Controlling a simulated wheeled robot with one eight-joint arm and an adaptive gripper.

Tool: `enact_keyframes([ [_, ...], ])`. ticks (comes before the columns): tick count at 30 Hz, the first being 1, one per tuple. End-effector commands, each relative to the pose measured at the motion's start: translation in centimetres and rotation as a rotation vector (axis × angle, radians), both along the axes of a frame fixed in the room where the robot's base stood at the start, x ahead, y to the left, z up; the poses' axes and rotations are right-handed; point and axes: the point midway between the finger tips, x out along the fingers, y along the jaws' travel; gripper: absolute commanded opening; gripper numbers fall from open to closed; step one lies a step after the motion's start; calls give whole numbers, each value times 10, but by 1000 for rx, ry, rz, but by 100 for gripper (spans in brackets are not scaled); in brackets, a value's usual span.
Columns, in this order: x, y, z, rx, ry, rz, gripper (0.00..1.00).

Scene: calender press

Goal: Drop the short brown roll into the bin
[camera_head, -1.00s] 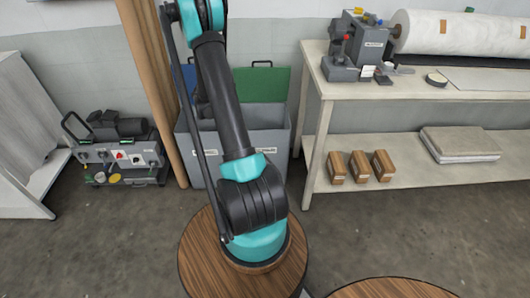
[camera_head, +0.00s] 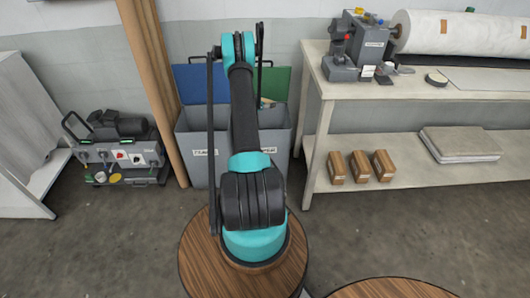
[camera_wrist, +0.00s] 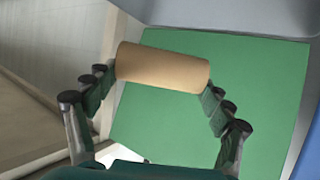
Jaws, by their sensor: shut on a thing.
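The short brown roll (camera_wrist: 165,67) is a plain tan cylinder lying crosswise between my fingertips in the wrist view. My gripper (camera_wrist: 161,76) is shut on it, one finger at each end. Behind the roll is the green lid (camera_wrist: 215,130). The grey bin (camera_head: 197,170) stands against the wall in the head view, with a raised blue lid (camera_head: 190,82) on the left and a green lid (camera_head: 276,83) on the right. It has two white labels on its front. My arm hides much of the bin and most of my gripper in the head view.
A pale bench (camera_head: 480,85) with a machine and a big white roll stands right of the bin; its lower shelf carries brown blocks (camera_head: 360,166). Tall brown poles (camera_head: 152,80) and a grey machine (camera_head: 120,150) are to the left. A round wooden top (camera_head: 200,265) is in front.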

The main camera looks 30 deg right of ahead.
Motion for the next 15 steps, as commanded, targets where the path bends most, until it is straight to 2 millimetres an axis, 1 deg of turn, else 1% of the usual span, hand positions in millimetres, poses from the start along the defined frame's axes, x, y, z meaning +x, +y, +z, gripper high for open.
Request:
enact_keyframes([
  [1,0,0,-7,0,0,0,61],
  [6,0,0,-23,0,0,1,61],
  [10,0,0,-30,0,0,1,61],
  [15,0,1,-33,0,0,1,61],
])
